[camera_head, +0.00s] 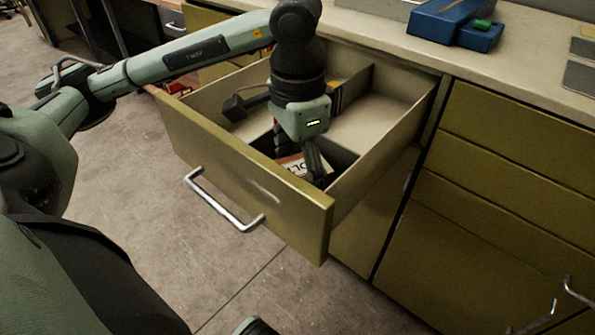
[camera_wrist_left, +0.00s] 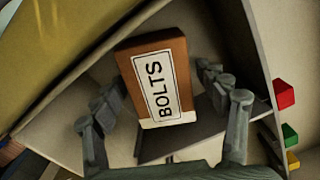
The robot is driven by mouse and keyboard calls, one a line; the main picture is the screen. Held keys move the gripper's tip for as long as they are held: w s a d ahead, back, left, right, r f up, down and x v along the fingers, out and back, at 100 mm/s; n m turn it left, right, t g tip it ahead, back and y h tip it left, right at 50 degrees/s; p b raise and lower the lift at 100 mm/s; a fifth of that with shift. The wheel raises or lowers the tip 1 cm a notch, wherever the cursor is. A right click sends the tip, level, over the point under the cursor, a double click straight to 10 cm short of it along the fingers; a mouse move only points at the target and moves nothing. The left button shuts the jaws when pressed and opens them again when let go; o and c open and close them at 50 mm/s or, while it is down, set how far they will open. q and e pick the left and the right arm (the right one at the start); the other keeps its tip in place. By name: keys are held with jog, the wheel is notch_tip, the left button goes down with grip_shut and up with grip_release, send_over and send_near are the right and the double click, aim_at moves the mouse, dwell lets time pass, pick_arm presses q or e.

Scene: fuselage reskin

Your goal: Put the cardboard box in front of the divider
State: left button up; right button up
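A brown cardboard box with a white "BOLTS" label (camera_wrist_left: 160,85) lies in the open drawer (camera_head: 225,155), close to its front panel; part of it also shows in the head view (camera_head: 291,164). My left gripper (camera_head: 300,160) reaches down into the drawer over the box. In the left wrist view its fingers (camera_wrist_left: 162,92) are spread on both sides of the box, with what looks like a small gap at each side. A divider (camera_head: 354,87) stands farther back in the drawer, partly hidden by my arm.
A dark tool-like object (camera_head: 240,105) lies in the drawer's left part. Red (camera_wrist_left: 284,94), green and yellow pieces show at the right in the wrist view. A blue case (camera_head: 455,20) stands on the countertop (camera_head: 515,60). The drawer's right rear floor looks clear.

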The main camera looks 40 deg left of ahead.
aim_at(298, 167)
pick_arm(q)
notch_tip(298, 167, up, 6)
jog(key=shift+w+f+p, duration=0.1)
jog(key=shift+f+p, duration=0.05)
jog(key=shift+p, duration=0.15)
notch_tip(298, 167, up, 6)
jog(key=p, duration=0.2)
jog(key=shift+r, duration=0.25)
pick_arm(e)
jog(key=f, duration=0.5)
jog(key=shift+w+a+f, duration=0.1)
jog(key=shift+w+f, duration=0.3)
pick_arm(q)
jog(key=shift+c, duration=0.4)
pick_arm(e)
jog(key=shift+c, duration=0.4)
